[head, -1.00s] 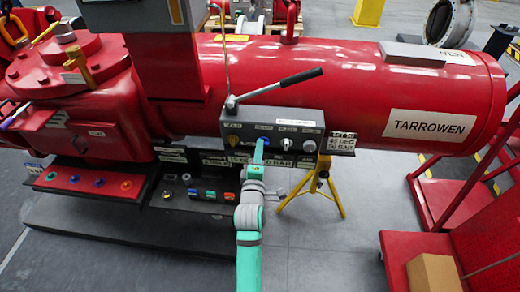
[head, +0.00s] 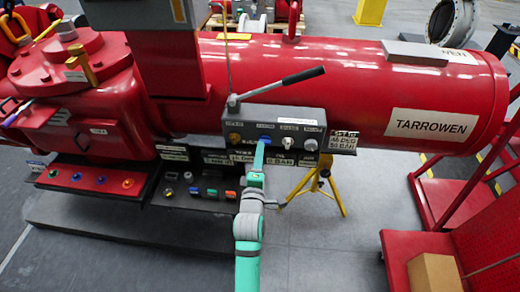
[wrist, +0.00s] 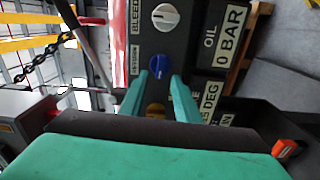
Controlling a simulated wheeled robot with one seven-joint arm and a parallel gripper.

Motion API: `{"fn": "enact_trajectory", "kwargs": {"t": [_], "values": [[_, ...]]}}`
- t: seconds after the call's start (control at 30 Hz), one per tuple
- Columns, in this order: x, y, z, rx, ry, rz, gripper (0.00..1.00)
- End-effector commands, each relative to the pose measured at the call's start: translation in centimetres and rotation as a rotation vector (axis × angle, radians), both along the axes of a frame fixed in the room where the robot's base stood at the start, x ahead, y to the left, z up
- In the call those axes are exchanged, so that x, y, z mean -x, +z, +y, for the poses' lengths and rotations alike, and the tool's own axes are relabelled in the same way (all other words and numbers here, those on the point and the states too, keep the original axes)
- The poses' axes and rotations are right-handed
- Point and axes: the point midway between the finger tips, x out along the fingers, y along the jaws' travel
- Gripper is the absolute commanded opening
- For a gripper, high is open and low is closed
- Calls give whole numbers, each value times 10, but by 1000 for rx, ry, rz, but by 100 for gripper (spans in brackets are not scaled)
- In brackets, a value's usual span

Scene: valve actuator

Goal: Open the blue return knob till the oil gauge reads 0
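The blue return knob (wrist: 160,66) sits on the dark panel under a RETURN label, between the white bleed knob (wrist: 165,17) and a yellow knob (wrist: 155,110). In the head view the blue knob (head: 265,139) shows just above my gripper (head: 260,148). In the wrist view my gripper (wrist: 160,76) has its two teal fingers apart, one on each side of the blue knob. The tips are close to it; contact cannot be told. The oil gauge sign (wrist: 230,34) reads "OIL 0 BAR" in the wrist view.
A lever (head: 290,79) rises above the panel. A large red cylinder (head: 350,90) lies behind it. A yellow stand (head: 318,185) is right of my arm. A lower row of coloured knobs (head: 190,192) lies left. Grey floor is open in front.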

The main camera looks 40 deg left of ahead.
Motion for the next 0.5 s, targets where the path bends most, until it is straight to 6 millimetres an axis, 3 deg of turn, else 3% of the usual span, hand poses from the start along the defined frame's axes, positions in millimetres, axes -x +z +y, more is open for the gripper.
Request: {"fn": "enact_trajectory", "kwargs": {"t": [0.2,0.5], "values": [[34,-1,-20,0,0,1,30],[63,0,-37,0,3,1,30]]}}
